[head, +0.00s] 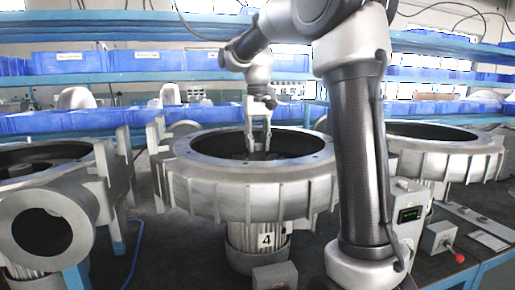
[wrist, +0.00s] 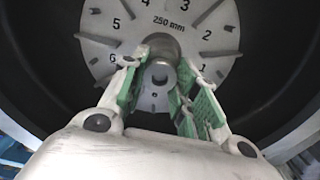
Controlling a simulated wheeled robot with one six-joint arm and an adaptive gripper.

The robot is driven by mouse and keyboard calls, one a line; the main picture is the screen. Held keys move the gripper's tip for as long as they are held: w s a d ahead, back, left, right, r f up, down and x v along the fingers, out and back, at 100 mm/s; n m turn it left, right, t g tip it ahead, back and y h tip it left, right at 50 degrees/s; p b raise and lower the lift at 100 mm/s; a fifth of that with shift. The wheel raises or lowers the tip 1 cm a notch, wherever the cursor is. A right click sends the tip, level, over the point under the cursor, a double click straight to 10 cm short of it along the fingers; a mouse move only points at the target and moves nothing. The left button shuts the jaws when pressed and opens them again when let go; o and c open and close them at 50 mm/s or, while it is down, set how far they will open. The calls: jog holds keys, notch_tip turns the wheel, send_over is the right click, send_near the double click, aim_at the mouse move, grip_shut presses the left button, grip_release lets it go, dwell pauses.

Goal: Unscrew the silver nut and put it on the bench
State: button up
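In the wrist view a grey disc (wrist: 213,67) marked with numbers and "250 mm" sits inside the dark round housing. A silver rounded piece (wrist: 160,45) stands at its centre, with a smaller round grey part with a dark hole (wrist: 158,78) just below it. I cannot tell for sure which of these is the nut. My gripper (wrist: 158,68) has its green-padded fingers apart, one on each side of this centre, with gaps visible beside the small part. In the head view my gripper (head: 258,150) points down into the open blower housing (head: 247,195) numbered 4.
Other blower housings stand at left (head: 60,215) and right (head: 445,150). A control box (head: 408,215) and a small box with a red-knobbed lever (head: 440,240) are on the dark bench at right. Blue bins (head: 90,62) fill shelves behind.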

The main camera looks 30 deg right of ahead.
jog(key=c, duration=0.3)
jog(key=n, duration=1.2)
jog(key=shift+n, duration=0.4)
jog(key=n, duration=0.5)
jog(key=shift+n, duration=0.3)
jog(key=n, duration=0.7)
jog(key=o, duration=0.8)
